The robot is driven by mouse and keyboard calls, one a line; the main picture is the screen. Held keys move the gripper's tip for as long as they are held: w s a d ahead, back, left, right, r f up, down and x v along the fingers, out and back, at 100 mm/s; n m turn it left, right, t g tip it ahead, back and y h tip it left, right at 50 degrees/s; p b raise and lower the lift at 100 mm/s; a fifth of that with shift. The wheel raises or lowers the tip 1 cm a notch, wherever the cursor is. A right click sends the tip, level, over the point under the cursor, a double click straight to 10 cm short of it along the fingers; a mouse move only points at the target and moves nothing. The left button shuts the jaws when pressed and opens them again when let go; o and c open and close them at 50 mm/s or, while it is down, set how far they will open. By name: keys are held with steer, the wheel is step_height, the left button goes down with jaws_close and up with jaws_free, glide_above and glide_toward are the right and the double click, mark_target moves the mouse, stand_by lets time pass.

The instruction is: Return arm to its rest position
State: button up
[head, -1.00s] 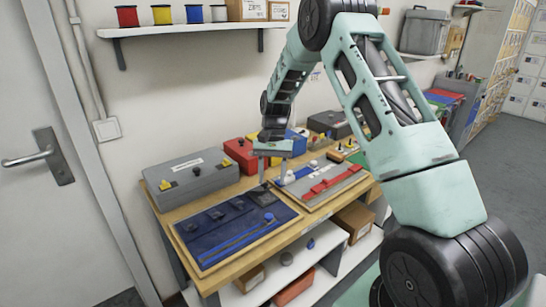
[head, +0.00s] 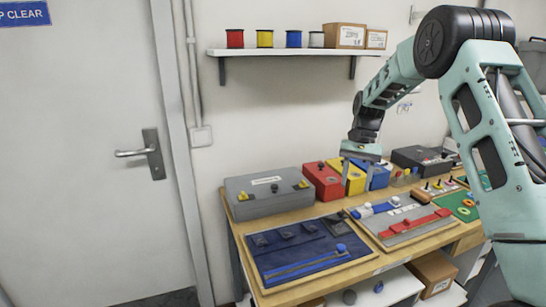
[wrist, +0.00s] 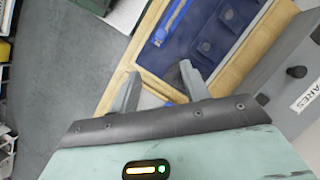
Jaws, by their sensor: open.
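My gripper (head: 357,170) is open and empty above the workbench, in front of the yellow box. In the wrist view its two fingers (wrist: 158,88) stand apart with nothing between them. Below it in that view is the board with the dark blue fabric panel (wrist: 205,28), which has a blue strap and several dark studs. In the head view this blue panel (head: 290,262) lies at the front left of the bench. My arm reaches in from the right, bent high at the elbow.
A grey case (head: 268,205), a red box (head: 322,184) and a yellow box (head: 350,172) stand along the bench's back. A grey panel with a red strap (head: 415,232) lies right of the blue one. A shelf (head: 290,52) with spools hangs above. A door (head: 90,150) is at left.

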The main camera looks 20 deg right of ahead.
steer(key=s+a+r+n+h, duration=0.1)
steer(key=s+a+n, duration=0.25)
steer(key=a, duration=0.45)
steer(key=s+a+r+n+t, duration=0.15)
steer(key=s+a, duration=0.25)
steer(key=a, duration=0.4)
steer(key=s+a+r+n+h, duration=0.1)
steer(key=s+a+r+n, duration=0.2)
steer(key=a, duration=0.6)
steer(key=s+a+f+n+t, duration=0.1)
steer(key=s+a+n, duration=0.2)
steer(key=s, duration=0.8)
steer(key=s+a+f+n, duration=0.2)
steer(key=s+n, duration=0.3)
steer(key=s, duration=0.5)
steer(key=shift+s+a+n+t+h, duration=0.3)
steer(key=shift+s+a+n+t, duration=0.1)
steer(key=shift+a, duration=0.3)
steer(key=shift+w, duration=0.1)
